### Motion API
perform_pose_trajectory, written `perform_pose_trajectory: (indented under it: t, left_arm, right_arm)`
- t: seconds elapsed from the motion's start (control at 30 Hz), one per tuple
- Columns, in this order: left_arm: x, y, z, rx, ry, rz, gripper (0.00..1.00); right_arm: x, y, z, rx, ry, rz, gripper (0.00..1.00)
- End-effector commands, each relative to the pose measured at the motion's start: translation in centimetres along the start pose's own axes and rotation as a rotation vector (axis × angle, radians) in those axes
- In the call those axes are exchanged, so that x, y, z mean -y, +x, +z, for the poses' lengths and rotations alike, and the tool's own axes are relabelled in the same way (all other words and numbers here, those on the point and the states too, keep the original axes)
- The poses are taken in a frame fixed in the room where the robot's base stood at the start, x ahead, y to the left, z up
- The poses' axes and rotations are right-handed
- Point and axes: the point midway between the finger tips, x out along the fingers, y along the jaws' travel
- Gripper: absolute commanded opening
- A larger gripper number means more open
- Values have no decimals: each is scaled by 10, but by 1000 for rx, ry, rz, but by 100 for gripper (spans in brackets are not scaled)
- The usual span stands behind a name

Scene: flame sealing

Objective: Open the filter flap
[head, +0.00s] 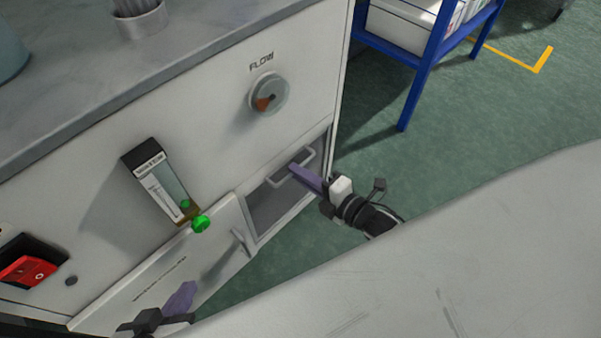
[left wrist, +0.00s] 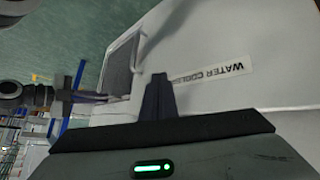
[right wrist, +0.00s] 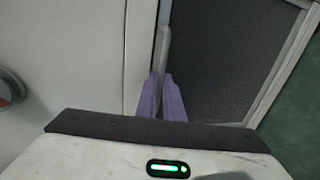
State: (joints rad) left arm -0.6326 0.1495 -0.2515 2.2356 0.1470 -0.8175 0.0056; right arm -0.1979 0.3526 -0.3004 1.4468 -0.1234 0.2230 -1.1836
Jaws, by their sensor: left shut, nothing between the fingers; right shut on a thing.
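The filter flap is a dark mesh panel in a light frame (head: 270,207), low on the right of the cabinet front. It fills much of the right wrist view (right wrist: 235,50) and also shows in the left wrist view (left wrist: 120,66). A pale bar handle (right wrist: 163,45) runs along its edge. My right gripper (right wrist: 163,98) is shut on this handle; it also shows in the head view (head: 297,172). Whether the flap stands slightly ajar I cannot tell. My left gripper (head: 184,296) is shut and empty, in front of the white water cooler panel (head: 130,285); its fingertips show in the left wrist view (left wrist: 158,80).
Further left are a flowmeter with a green knob (head: 201,223) and a red switch (head: 27,269). A blue-framed rack (head: 418,85) stands behind. Green floor lies open to the right of the cabinet.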

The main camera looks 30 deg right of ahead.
Motion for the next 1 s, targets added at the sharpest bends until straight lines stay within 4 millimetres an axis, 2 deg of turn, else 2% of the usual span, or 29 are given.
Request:
perform_pose_trajectory:
  t: [0.77,0.87,1.0]
  left_arm:
    - [0,1,2,2,0,1,0]
    - [0,4,8,14,1,5,0]
    - [-5,12,2,31,28,29,0]
  right_arm:
    - [2,-2,0,0,0,5,0]
    - [6,-7,0,2,1,21,0]
    - [17,-22,0,2,3,74,0]
